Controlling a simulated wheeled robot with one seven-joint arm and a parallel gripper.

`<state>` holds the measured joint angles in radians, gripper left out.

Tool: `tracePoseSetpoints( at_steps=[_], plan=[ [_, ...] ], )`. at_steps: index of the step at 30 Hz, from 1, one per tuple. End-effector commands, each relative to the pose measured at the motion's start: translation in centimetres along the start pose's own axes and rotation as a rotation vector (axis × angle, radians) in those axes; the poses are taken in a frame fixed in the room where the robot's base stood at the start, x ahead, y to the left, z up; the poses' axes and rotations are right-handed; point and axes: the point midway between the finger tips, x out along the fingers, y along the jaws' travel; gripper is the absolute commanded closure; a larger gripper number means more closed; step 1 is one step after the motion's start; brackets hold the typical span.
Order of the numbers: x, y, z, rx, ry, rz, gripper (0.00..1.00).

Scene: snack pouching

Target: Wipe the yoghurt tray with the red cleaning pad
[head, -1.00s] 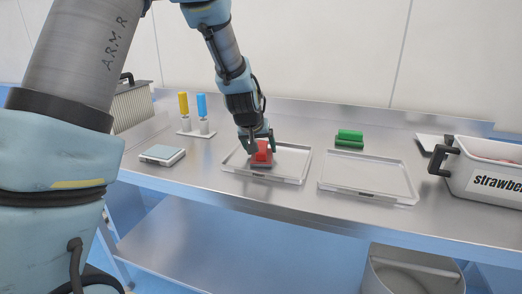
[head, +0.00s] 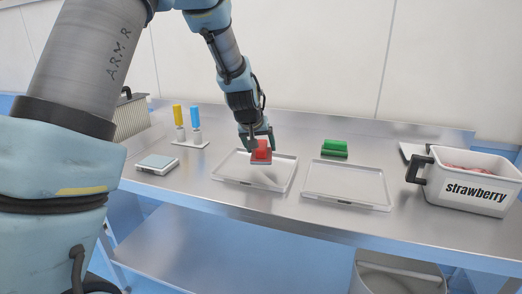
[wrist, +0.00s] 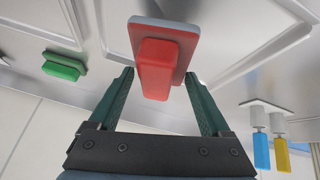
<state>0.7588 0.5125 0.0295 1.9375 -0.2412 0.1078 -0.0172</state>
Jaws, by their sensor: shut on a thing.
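The red cleaning pad (head: 261,152) has a red block handle and a thin grey underside; it also shows in the wrist view (wrist: 158,66). My gripper (head: 256,136) is shut on its handle, with one green finger on each side in the wrist view (wrist: 160,98). The pad is over the back right part of the left grey tray (head: 232,176). I cannot tell for sure whether the pad touches the tray. A second grey tray (head: 345,183) lies to the right, flat and empty. No label marks either tray as the yoghurt one.
A green pad (head: 334,148) lies behind the right tray. A white strawberry crate (head: 475,190) stands at the right. A scale (head: 157,163) and a stand with yellow (head: 179,116) and blue (head: 196,116) handled tools are at the left. The table's front strip is clear.

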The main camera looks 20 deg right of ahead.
Motion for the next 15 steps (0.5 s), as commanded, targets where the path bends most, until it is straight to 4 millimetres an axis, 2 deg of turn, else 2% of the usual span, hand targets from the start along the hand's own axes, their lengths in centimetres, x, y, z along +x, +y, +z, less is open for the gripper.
tracePoseSetpoints(
  at_steps=[7,15],
  plan=[
    [-1.9,0.1,-1.9,-0.001,0.002,0.0,1.0],
    [-2.4,0.1,-2.4,-0.001,0.001,0.0,1.0]
  ],
)
